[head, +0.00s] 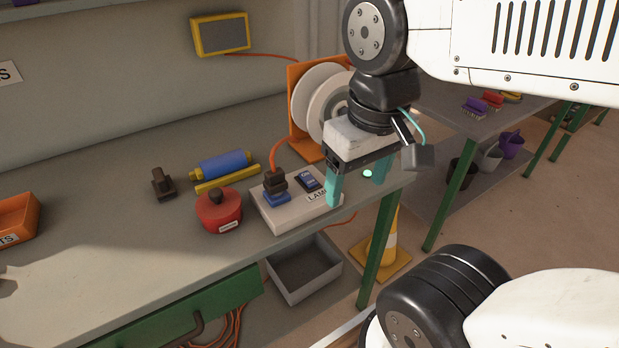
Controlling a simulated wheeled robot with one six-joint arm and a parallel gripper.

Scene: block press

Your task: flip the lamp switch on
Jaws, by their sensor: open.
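The lamp switch (309,179) is a dark blue rocker set in the top of a beige box. The box (275,213) sits near the front edge of the grey bench and bears a label (318,196) that is partly hidden by my gripper. A dark plug on a blue socket (276,190) is at the left of the switch, with an orange cord rising from it. My gripper (356,188) is open, with teal fingers pointing down. Its left finger is at the right end of the box, right of the switch. I cannot tell whether it touches. The switch's position is unclear.
An orange stand with white discs (318,95) is behind the box.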

